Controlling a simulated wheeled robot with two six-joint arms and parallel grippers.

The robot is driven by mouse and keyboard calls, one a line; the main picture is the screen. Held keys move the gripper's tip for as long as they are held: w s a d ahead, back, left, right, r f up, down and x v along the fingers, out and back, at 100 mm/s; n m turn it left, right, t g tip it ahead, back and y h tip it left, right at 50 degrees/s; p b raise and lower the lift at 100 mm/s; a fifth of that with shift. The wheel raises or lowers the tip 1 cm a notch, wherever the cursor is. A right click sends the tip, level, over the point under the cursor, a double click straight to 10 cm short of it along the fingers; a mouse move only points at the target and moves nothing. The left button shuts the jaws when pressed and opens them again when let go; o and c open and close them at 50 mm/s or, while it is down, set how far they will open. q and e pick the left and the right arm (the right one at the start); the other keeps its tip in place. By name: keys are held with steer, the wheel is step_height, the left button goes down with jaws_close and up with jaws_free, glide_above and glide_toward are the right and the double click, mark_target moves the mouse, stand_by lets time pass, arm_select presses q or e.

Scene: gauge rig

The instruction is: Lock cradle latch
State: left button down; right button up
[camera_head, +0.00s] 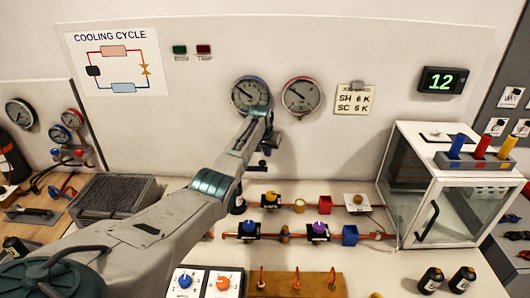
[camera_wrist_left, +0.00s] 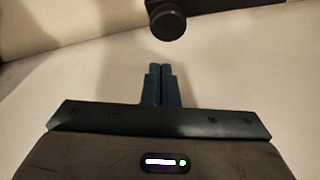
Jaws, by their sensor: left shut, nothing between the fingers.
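I cannot pick out the cradle or its latch for sure in either view. My left arm reaches up to the wall in the head view, and its left gripper end (camera_head: 263,140) is just below the blue-rimmed gauge (camera_head: 250,92). The arm's end covers that gauge's lower edge. In the left wrist view the two blue fingers of the left gripper (camera_wrist_left: 159,72) are together with nothing between them. A black round knob-like part (camera_wrist_left: 168,22) is ahead of the fingertips, apart from them in the picture. My right gripper is not in view.
A red-rimmed gauge (camera_head: 302,96) is right of the arm. Below are copper pipes with blue and purple valves (camera_head: 320,230). A glass-fronted cabinet (camera_head: 440,205) stands at the right, with coloured cylinders on top. A finned block (camera_head: 115,194) is at the left.

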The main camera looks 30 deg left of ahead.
arm_select(q)
steer(key=shift+s+d+r+p, duration=0.1)
steer(key=shift+s+d+p, duration=0.1)
steer(key=shift+s+p, duration=0.4)
steer(key=shift+s+d+p, duration=0.15)
steer(key=shift+s+p, duration=0.25)
steer(key=shift+s, duration=0.3)
